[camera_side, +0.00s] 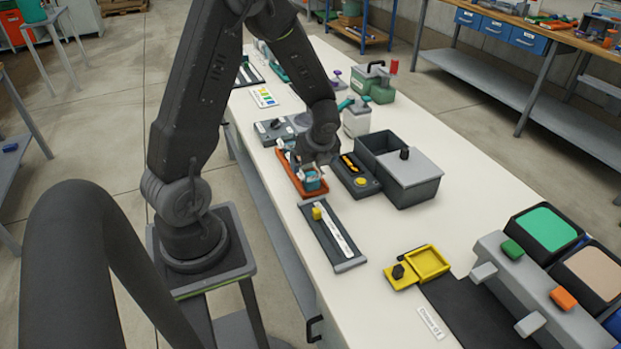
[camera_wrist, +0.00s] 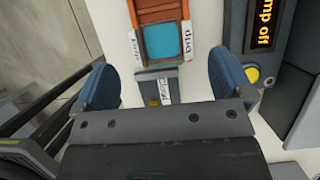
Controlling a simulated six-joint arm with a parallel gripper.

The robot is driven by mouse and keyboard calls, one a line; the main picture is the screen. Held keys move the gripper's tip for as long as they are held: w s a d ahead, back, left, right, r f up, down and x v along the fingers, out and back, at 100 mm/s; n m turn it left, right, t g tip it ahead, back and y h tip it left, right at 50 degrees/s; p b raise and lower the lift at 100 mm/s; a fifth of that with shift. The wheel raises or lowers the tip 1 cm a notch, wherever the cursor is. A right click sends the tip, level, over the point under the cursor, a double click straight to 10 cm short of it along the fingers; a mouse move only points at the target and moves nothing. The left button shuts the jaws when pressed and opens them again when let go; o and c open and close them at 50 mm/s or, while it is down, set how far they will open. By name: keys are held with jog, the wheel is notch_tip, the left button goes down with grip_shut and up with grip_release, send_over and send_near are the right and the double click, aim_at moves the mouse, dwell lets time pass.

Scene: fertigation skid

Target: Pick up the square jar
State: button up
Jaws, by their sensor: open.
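The square jar (camera_wrist: 162,42) shows as a teal, square-topped block at the end of the orange-brown tray (camera_wrist: 156,12) in the wrist view. In the side view the teal jar (camera_side: 311,183) is at the near end of the orange tray (camera_side: 284,162), partly hidden by the gripper. My gripper (camera_side: 315,163) is low over that tray end. In the wrist view my gripper (camera_wrist: 160,64) is open, with one blue finger at each side and nothing gripped between them. The jar lies between and slightly beyond the fingers in the picture; its height below them is unclear.
A black box with a lit display (camera_side: 355,172) stands close right of the tray. A grey bin (camera_side: 405,190) is beyond it, and a white jug (camera_side: 357,118) stands behind. A grey slider panel (camera_side: 333,235) lies in front.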

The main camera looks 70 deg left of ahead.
aim_at(310, 172)
jog(key=shift+x, duration=3.4)
jog(key=shift+c, duration=0.3)
jog(key=shift+r, duration=0.1)
jog(key=c, duration=0.8)
jog(key=shift+r, duration=0.1)
